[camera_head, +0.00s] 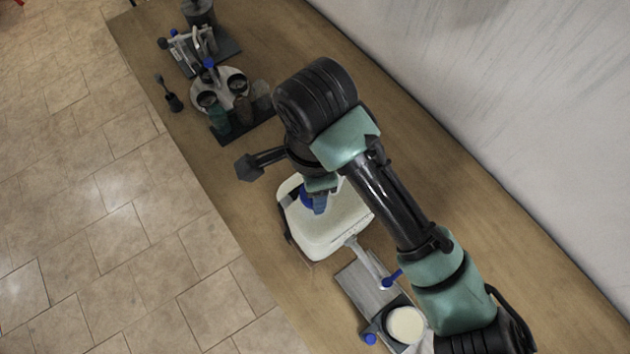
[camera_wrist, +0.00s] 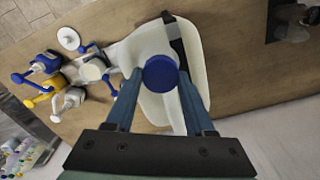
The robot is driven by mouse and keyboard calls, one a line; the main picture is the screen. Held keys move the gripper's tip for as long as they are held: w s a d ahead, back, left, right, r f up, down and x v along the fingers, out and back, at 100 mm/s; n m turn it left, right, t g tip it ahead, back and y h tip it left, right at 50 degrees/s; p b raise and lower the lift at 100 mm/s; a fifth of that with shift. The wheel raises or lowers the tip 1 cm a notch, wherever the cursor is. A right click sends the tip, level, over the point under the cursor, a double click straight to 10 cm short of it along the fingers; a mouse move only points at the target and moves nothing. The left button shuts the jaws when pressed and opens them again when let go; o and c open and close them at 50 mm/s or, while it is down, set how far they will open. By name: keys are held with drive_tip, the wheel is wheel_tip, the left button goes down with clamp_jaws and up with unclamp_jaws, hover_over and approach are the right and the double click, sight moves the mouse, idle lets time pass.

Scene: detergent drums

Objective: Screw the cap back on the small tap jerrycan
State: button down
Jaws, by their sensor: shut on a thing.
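The small tap jerrycan (camera_head: 345,215) is a white container on the wooden bench, below my gripper. Its pale tap (camera_head: 372,262) with a blue handle points to the lower right in the head view. The jerrycan (camera_wrist: 195,50) fills the middle of the wrist view, a dark strip on its side. My gripper (camera_head: 314,203) is shut on the round blue cap (camera_wrist: 161,72), which lies between the fingertips over the jerrycan's top. The cap also shows in the head view (camera_head: 304,197), partly covered by the fingers. The neck is hidden under the cap, so I cannot tell whether they touch.
A grey platform (camera_head: 362,286) and a dish of cream-coloured liquid (camera_head: 405,325) stand near the tap. A round white stand with dark cups (camera_head: 222,82) and several bottles is farther up the bench. A pale wall (camera_head: 500,110) borders the bench's right.

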drive_tip(key=m, duration=0.5)
drive_tip(key=shift+s+m, duration=0.1)
drive_tip(key=shift+m, duration=0.3)
drive_tip(key=shift+c, duration=2.3)
unclamp_jaws()
drive_tip(key=shift+r, duration=0.1)
drive_tip(key=n, duration=0.4)
drive_tip(key=shift+n, duration=0.9)
